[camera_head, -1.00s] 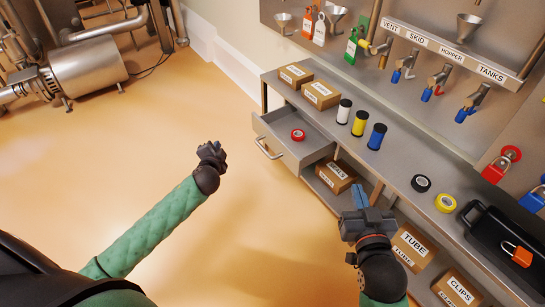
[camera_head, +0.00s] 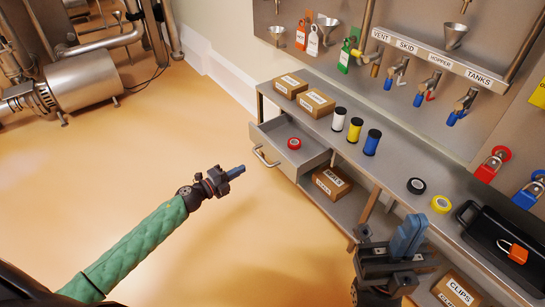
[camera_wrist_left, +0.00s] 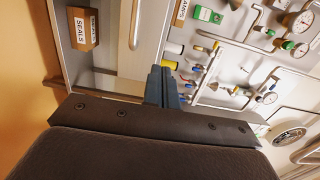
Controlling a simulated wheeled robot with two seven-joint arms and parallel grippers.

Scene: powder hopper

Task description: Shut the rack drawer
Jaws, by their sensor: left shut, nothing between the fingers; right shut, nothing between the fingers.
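The rack drawer (camera_head: 296,157) is pulled open at the left end of the grey rack, with a roll of red tape (camera_head: 294,143) inside it. Its bar handle (camera_head: 265,157) faces left toward the open floor and also shows in the left wrist view (camera_wrist_left: 135,24). My left gripper (camera_head: 237,171) is shut and empty, in front of the drawer and a little below the handle in the picture, apart from it. My right gripper (camera_head: 408,236) is shut and empty by the front of the rack, farther right than the drawer.
On the rack top (camera_head: 395,175) stand two cardboard boxes (camera_head: 316,104), white, yellow and blue spools (camera_head: 372,142), tape rolls (camera_head: 416,186) and a black case (camera_head: 500,235). A box (camera_head: 332,181) sits on the shelf below. The floor (camera_head: 150,150) left of the drawer is clear.

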